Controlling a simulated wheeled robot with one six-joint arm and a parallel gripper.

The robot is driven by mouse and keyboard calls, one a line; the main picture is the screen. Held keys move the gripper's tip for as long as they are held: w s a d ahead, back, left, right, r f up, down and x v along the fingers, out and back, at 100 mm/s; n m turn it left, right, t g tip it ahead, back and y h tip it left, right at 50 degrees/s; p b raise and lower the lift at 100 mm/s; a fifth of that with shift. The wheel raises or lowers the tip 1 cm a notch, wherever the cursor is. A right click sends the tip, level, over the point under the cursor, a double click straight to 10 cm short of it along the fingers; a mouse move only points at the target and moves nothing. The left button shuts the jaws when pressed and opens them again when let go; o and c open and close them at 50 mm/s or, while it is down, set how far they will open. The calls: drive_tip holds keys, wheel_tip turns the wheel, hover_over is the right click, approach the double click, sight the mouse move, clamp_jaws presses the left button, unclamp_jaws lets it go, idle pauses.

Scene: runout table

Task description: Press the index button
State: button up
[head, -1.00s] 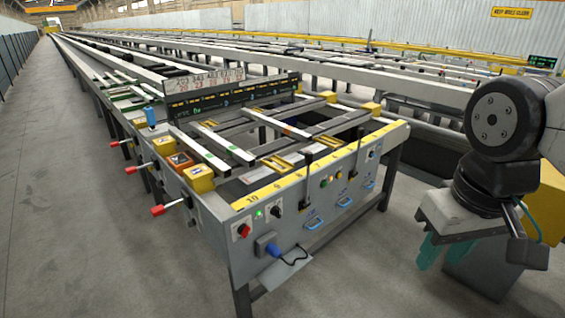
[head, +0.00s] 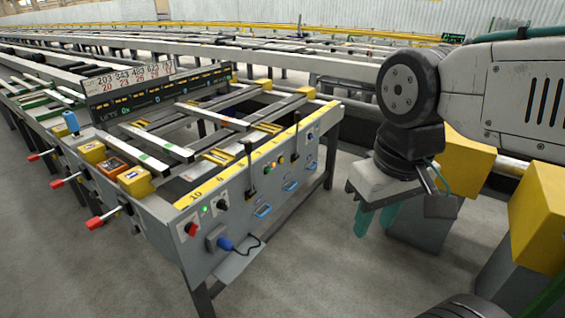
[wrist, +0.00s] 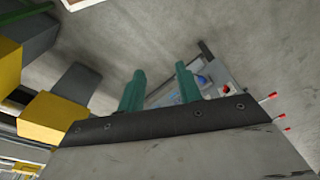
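The runout table's grey front panel (head: 236,212) carries a green lit button (head: 203,209), a red knob (head: 191,229), a black rotary switch (head: 222,204) and small green and amber lights (head: 267,169). Two black levers rise from it. Labels are too small to read, so I cannot tell which control is the index button. My gripper (head: 376,216) hangs to the right of the panel, pointing down, well apart from it. In the wrist view, its two teal fingers (wrist: 160,84) are apart with nothing between them. Part of the table shows beyond them.
Red-tipped levers (head: 95,222) stick out on the table's left side. Yellow blocks (head: 540,215) stand at the right. Grey floor (head: 300,270) lies open before the table.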

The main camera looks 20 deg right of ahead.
clamp_jaws()
idle(1.5)
